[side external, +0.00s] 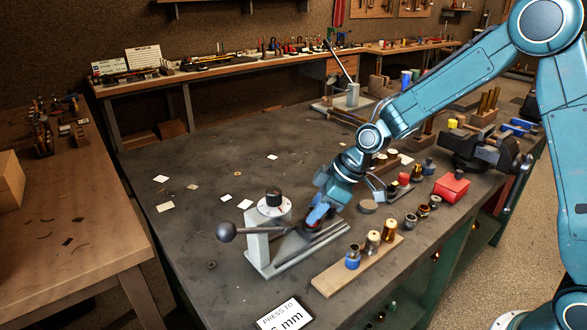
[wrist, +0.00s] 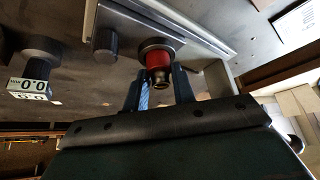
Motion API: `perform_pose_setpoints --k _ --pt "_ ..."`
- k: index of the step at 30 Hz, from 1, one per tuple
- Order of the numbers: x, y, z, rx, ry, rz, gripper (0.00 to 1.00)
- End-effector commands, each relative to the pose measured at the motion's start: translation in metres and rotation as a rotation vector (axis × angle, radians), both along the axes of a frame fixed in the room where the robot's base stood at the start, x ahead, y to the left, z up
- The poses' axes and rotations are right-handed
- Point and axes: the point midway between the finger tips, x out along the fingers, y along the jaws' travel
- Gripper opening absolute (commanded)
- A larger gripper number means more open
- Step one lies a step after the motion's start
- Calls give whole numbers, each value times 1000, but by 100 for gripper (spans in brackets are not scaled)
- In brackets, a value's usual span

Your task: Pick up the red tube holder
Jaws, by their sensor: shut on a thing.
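The red tube holder (wrist: 158,59) is a short red cylinder with a dark metal end, seen in the wrist view between the fingers of my gripper (wrist: 158,88). My gripper is shut on it. In the side view my gripper (side external: 317,217) is low over the grey metal rail of the press (side external: 290,250), right of its upright. The holder is mostly hidden there by my gripper and wrist. In the wrist view the holder's far end meets a dark round part at the rail; I cannot tell whether it is seated there.
A wooden strip (side external: 335,277) with several small bottles stands close at the right. A red box (side external: 451,188) and a vise (side external: 478,150) are farther right. The bench (side external: 225,225) left of the press is mostly clear, with scattered paper scraps.

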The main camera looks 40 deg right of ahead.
Motion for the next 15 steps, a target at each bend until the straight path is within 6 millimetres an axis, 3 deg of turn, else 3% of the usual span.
perform_pose_setpoints --k 8,15 --pt "1 0 37 0 -7 -1 0" --pt "1 0 86 -1 -9 0 0"
